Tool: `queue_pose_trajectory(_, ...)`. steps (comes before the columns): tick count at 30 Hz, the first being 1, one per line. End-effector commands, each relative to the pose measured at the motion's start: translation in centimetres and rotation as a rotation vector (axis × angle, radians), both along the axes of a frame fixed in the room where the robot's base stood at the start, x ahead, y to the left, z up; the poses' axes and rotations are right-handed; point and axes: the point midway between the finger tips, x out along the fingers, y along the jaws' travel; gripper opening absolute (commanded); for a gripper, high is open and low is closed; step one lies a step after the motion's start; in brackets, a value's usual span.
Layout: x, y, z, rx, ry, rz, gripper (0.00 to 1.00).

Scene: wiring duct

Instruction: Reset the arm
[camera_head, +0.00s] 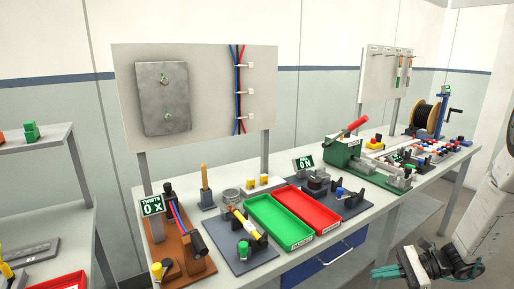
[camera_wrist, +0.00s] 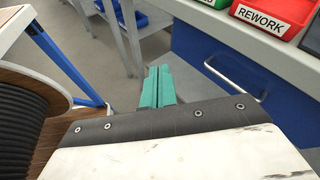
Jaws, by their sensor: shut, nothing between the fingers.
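My gripper (camera_head: 385,272) is at the lower right of the head view, in front of the workbench (camera_head: 345,228) and below its top. Its teal fingers (camera_wrist: 157,87) show in the middle of the wrist view, pressed together with nothing between them. The white and dark parts of my arm run up to the right edge of the head view. No object is held.
A green tray (camera_head: 277,222) and a red tray (camera_head: 309,208) sit on the bench among several fixtures. A blue drawer (camera_head: 328,256) is under the top. In the wrist view, a black cable spool (camera_wrist: 30,118) stands at the left, close to my gripper.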

Motion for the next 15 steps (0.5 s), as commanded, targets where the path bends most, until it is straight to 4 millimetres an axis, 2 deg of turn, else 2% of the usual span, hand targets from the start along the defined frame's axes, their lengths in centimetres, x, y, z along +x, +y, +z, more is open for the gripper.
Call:
queue_pose_trajectory(1, -1.2, 1.1, 2.1, -0.052, -0.029, 0.085, 0.00)
queue_pose_trajectory(6, -5.8, 3.5, 6.9, -0.228, -0.112, 0.360, 0.00)
queue_pose_trajectory(15, -13.6, 5.5, 13.6, -0.551, -0.281, 0.778, 0.00)
